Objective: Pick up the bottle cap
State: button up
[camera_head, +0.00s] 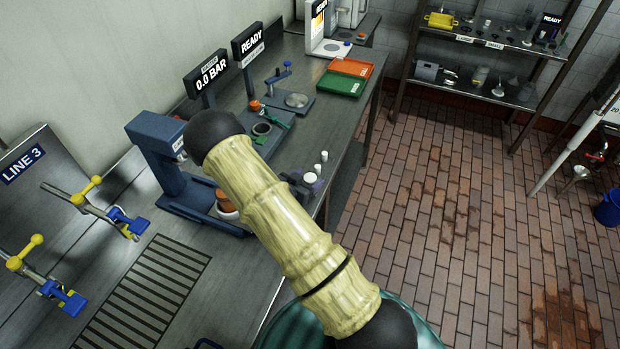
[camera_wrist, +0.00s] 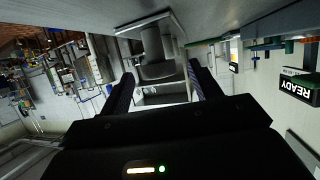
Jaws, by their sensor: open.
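I cannot make out a bottle cap for certain in either view. Several small white pieces (camera_head: 317,169) stand near the bench's front edge in the head view, right of my arm; they are too small to identify. My gripper (camera_wrist: 160,72) shows in the wrist view with its two dark fingers spread apart and nothing between them. Beyond the fingers is a grey cylindrical form (camera_wrist: 155,45), apart from them. In the head view my arm crosses the bench and hides part of it; I cannot clearly pick out my gripper there.
The steel bench (camera_head: 335,135) holds a blue press (camera_head: 160,155), a green tray (camera_head: 339,84), a red tray (camera_head: 352,67) and READY (camera_head: 250,42) and 0.0 BAR (camera_head: 208,75) displays. Shelves (camera_head: 480,85) with small items stand at the back. The brick floor (camera_head: 450,190) is mostly clear.

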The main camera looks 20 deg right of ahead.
aim_at(307, 180)
jog(key=shift+c, duration=0.2)
jog(key=c, duration=1)
jog(key=shift+r, duration=0.15)
notch_tip(307, 180, up, 10)
jog(key=shift+f+b, duration=0.1)
jog(key=shift+b, duration=1)
jog(key=shift+w, duration=0.1)
